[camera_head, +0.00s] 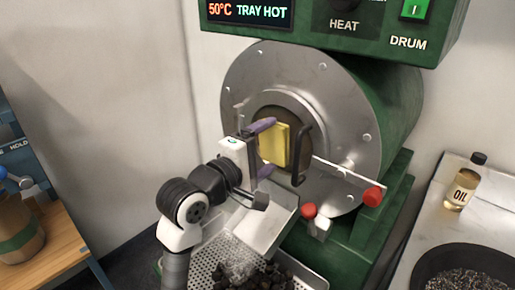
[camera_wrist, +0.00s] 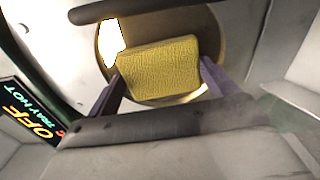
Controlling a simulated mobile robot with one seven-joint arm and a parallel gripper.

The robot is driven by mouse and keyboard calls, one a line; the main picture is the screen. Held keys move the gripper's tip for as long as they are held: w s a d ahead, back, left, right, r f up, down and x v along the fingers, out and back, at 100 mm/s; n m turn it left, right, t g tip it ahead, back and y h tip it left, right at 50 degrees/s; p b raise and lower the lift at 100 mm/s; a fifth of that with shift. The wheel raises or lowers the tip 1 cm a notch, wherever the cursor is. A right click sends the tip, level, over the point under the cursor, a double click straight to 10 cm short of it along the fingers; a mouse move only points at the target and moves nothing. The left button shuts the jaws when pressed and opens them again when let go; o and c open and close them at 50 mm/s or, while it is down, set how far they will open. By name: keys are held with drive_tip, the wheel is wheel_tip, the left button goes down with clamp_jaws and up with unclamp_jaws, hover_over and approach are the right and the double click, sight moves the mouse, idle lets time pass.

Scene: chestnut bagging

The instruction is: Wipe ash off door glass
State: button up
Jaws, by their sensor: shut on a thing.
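My gripper (camera_head: 264,148) is shut on a yellow sponge-like pad (camera_head: 275,144), its purple fingers on either side of it. The pad is up against the round door glass (camera_head: 262,118) in the middle of the roaster's metal front and covers much of it. In the wrist view the pad (camera_wrist: 160,66) also lies between the fingers, over the brownish glass (camera_wrist: 146,37). A bright patch shows on the glass beside the pad. Whether the pad touches the glass, and what ash lies under it, I cannot tell.
A dark door handle (camera_head: 302,152) stands just right of the pad. Red-knobbed levers (camera_head: 372,196) stick out below. A chute (camera_head: 268,222) and a perforated tray (camera_head: 222,268) with dark pieces lie underneath. The display reads 50°C TRAY HOT (camera_head: 248,12). An oil bottle (camera_head: 464,186) stands right.

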drive_tip(key=shift+s+d, duration=0.2)
drive_tip(key=shift+d, duration=0.05)
drive_tip(key=shift+f+b, duration=0.1)
drive_tip(key=shift+b, duration=0.2)
drive_tip(key=shift+b, duration=0.3)
drive_tip(key=w+a+b, duration=0.3)
drive_tip(key=w+a, duration=0.2)
drive_tip(key=shift+b, duration=0.4)
